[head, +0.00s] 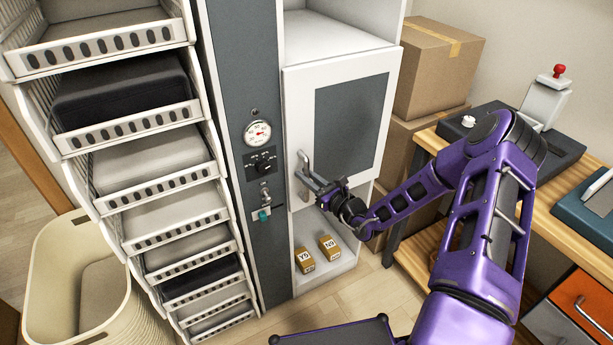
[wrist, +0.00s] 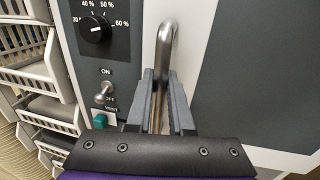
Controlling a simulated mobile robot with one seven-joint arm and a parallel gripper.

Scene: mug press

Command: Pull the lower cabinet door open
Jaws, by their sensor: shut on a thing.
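A white-framed cabinet door with a grey panel (head: 349,120) is in the middle of the head view. It looks closed or nearly so; I cannot tell if there is a small gap. Its metal bar handle (head: 304,163) is at the door's lower left, and it rises between my fingers in the wrist view (wrist: 165,45). My gripper (head: 322,188) is shut on the handle, with one finger on each side of the bar in the wrist view (wrist: 162,100).
Two small labelled boxes (head: 304,260) (head: 329,247) sit in the open compartment below the door. A grey control column with a gauge (head: 257,133), knob and switch stands left. Stacked baskets (head: 165,181) are further left. Cardboard boxes (head: 432,68) and a wooden bench (head: 560,190) are right.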

